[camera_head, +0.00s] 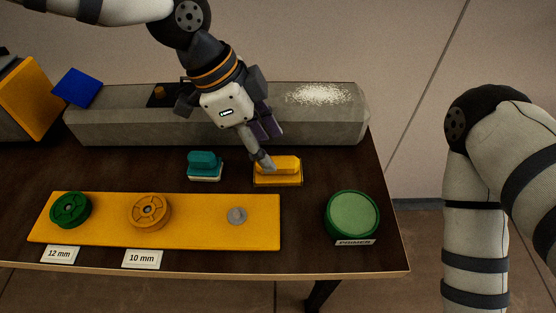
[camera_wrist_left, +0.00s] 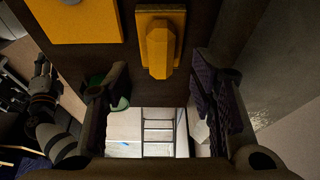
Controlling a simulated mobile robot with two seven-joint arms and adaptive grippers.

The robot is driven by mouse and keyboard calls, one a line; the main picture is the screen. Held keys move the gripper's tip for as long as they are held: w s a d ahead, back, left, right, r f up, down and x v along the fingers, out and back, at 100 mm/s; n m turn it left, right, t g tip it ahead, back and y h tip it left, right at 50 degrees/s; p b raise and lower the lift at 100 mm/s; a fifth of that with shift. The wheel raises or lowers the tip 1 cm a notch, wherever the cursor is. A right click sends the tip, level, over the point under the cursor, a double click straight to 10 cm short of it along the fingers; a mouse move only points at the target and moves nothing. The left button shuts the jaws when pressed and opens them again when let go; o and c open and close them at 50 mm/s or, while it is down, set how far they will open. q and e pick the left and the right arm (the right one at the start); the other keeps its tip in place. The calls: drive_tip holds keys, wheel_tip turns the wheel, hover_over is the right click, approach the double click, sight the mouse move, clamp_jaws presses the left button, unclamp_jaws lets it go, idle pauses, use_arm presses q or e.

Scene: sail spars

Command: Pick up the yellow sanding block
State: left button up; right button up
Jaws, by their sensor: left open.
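The yellow sanding block (camera_head: 278,171) lies on the dark table, right of the teal block. It has a raised grip on a flat base. My left gripper (camera_head: 267,147) is above it at its far side, with one finger overlapping the grip in the head view. In the left wrist view the sanding block (camera_wrist_left: 158,42) is beyond the open left gripper (camera_wrist_left: 158,88), roughly centred between the fingers, with nothing between them. Part of my right arm shows at the left of that view; its jaws are too dark to read.
A teal block (camera_head: 205,165) sits left of the yellow one. A grey spar (camera_head: 120,126) lies behind. In front is a yellow board (camera_head: 100,234) with green (camera_head: 70,210) and orange (camera_head: 149,212) discs. A green primer pot (camera_head: 352,213) stands at the right.

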sight(284, 158)
use_arm(q)
drive_tip(key=x, duration=0.6)
drive_tip(key=shift+w, duration=0.1)
drive_tip(key=c, duration=0.9)
use_arm(e)
drive_tip(key=shift+f, duration=0.15)
use_arm(q)
wheel_tip(284, 158, up, 3)
drive_tip(key=shift+r, duration=0.2)
drive_tip(key=s+r+p, duration=0.3)
drive_tip(key=s+r, duration=0.6)
drive_tip(key=s, duration=0.5)
drive_tip(key=shift+r, duration=0.3)
use_arm(e)
drive_tip(key=w+r+t, duration=0.1)
drive_tip(key=w+r, duration=0.3)
drive_tip(key=shift+w+r+t, duration=0.15)
drive_tip(key=shift+w+t, duration=0.05)
drive_tip(key=shift+t, duration=0.2)
